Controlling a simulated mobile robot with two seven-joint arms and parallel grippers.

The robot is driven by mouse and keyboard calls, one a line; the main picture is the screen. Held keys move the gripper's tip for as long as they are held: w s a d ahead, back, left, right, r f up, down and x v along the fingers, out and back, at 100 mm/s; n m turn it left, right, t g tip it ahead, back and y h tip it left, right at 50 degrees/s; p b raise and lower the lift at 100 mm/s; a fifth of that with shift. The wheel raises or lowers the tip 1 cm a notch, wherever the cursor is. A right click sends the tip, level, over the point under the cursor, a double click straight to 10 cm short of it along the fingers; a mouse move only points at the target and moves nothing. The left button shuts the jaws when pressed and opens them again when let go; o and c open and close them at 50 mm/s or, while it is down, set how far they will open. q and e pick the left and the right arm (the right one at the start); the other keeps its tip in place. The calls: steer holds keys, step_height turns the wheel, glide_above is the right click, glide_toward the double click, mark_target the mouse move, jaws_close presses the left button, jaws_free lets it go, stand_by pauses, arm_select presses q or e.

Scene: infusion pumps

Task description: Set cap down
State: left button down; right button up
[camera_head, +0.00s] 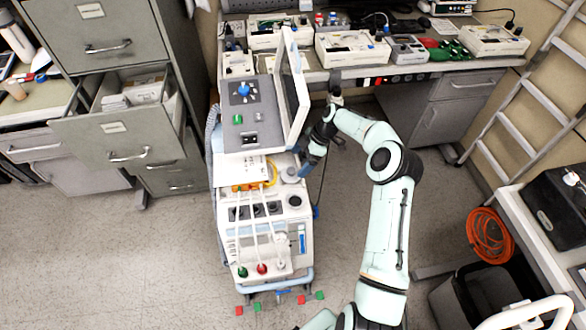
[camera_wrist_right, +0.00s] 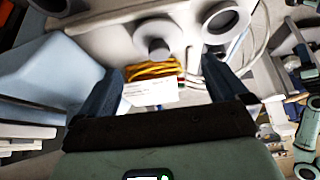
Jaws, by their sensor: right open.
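A grey round cap (camera_head: 291,175) sits on the white top of the wheeled medical cart (camera_head: 240,219). In the right wrist view the cap (camera_wrist_right: 153,34) appears as a short cylinder with a narrower knob, standing on the white surface. Beside it is a round ring with a dark opening (camera_wrist_right: 226,20), also seen in the head view (camera_head: 294,201). My right gripper (camera_head: 303,174) is just beside the cap. In the wrist view its two blue fingers (camera_wrist_right: 161,70) are spread apart with nothing held; the cap is beyond their tips. My left gripper is not in view.
A tilted monitor (camera_head: 292,85) stands on the cart close to my right gripper. Yellow cable (camera_head: 271,173) and white tubes lie near the cap. A workbench with several devices (camera_head: 352,48) is behind. An open drawer (camera_head: 115,128) is at left.

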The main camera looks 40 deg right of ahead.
steer(key=v, duration=0.3)
steer(key=shift+d+r, duration=0.15)
steer(key=shift+r, duration=0.2)
stand_by(0.4)
